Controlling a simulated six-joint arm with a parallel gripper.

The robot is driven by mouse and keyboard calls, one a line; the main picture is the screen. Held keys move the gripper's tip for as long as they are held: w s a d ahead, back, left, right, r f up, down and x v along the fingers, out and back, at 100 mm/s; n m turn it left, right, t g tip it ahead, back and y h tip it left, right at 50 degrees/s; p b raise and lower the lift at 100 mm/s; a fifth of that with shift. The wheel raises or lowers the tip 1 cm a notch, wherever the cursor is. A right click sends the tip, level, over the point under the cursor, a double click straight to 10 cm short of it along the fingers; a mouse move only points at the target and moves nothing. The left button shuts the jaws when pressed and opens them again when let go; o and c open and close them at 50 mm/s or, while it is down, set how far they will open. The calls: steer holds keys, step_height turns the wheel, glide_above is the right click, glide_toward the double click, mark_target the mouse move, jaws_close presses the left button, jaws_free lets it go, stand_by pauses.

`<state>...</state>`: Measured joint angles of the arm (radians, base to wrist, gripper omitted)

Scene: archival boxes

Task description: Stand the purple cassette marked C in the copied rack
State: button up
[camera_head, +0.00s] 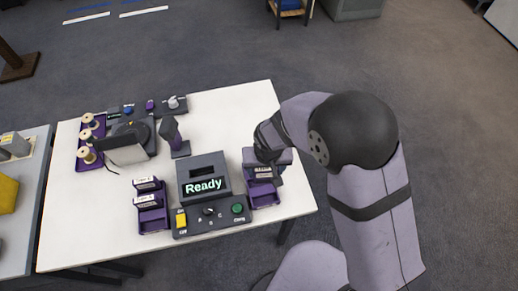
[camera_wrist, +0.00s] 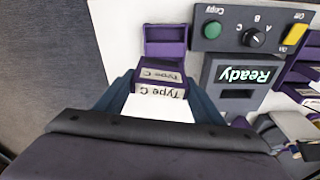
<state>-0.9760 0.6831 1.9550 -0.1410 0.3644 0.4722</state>
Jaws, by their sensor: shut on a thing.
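My gripper (camera_wrist: 158,108) is shut on a purple cassette (camera_wrist: 160,83) at the right rack. Two white labels reading "Type C" show close together there in the wrist view; I cannot tell whether both belong to one cassette. The right rack (camera_head: 264,198) is purple and its near compartment is empty; this compartment also shows in the wrist view (camera_wrist: 165,34). In the head view my wrist hides the rack's far part. Whether the cassette touches the rack floor is not clear. No rack name is readable.
A dark device (camera_head: 203,172) showing "Ready" stands left of the right rack, behind a control panel (camera_head: 212,219) with knob and buttons. A left purple rack (camera_head: 152,222) holds labelled cassettes. Spools (camera_head: 87,137) and other equipment stand at the table's far left. The table's far right is clear.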

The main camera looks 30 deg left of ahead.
steer(key=shift+a+f+n, duration=0.15)
steer(key=shift+f+n, duration=0.15)
steer(key=shift+f, duration=0.15)
steer(key=shift+w+a+r+n, duration=0.1)
steer(key=shift+w+a+n, duration=0.25)
steer(key=shift+a, duration=0.25)
steer(key=shift+w+a+r+n, duration=0.1)
steer(key=shift+w+a+n, duration=0.2)
steer(key=shift+a, duration=0.3)
steer(key=shift+f, duration=0.3)
steer(key=shift+f+b, duration=2.85)
steer(key=shift+f, duration=0.8)
steer(key=shift+f, duration=0.3)
steer(key=o, duration=1.3)
steer(key=shift+o, duration=0.2)
